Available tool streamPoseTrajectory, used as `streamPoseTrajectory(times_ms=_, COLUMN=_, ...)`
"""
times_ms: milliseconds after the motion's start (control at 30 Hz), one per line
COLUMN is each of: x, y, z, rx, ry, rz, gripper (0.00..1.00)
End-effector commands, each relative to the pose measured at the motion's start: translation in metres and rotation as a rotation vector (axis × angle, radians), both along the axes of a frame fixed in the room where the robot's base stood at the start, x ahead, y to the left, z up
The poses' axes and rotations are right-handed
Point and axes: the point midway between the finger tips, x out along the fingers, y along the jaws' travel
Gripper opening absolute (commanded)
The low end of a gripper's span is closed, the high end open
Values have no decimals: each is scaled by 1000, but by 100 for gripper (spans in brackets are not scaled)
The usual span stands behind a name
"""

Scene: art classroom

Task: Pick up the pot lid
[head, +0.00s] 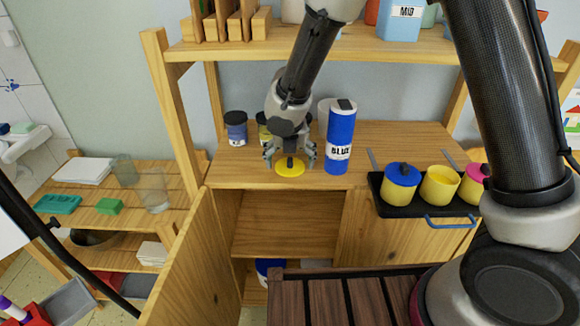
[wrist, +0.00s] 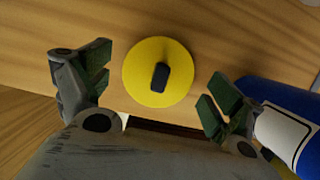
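The pot lid (head: 290,167) is a yellow disc with a dark knob, lying flat on the wooden cabinet top close to its front edge. In the wrist view the lid (wrist: 157,72) shows whole, its black knob standing at the middle. My gripper (head: 290,160) is above the lid and pointing down at it. In the wrist view my gripper (wrist: 160,88) has its two green-padded fingers wide apart, one on each side of the lid, with nothing between the pads touching the knob.
A blue bottle (head: 340,138) marked "BLUE" stands just right of the lid, near a finger. A jar (head: 235,128) stands behind left. A black tray (head: 395,208) with several paint pots is at right. The cabinet door (head: 190,270) hangs open below.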

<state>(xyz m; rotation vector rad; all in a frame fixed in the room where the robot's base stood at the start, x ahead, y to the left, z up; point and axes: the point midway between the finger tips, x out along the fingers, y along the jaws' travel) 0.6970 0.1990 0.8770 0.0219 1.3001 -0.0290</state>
Motion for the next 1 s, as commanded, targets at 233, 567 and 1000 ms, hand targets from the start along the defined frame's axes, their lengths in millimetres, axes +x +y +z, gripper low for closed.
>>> streamPoseTrajectory(times_ms=233, x=0, y=0, z=0, rx=0, ry=0, rz=0, gripper=52)
streamPoseTrajectory(times_ms=567, x=-1, y=0, z=-1, rx=-1, ry=1, rz=0, gripper=51)
streamPoseTrajectory(times_ms=1000, x=-8, y=-1, z=7, rx=0, ry=1, rz=-6, gripper=0)
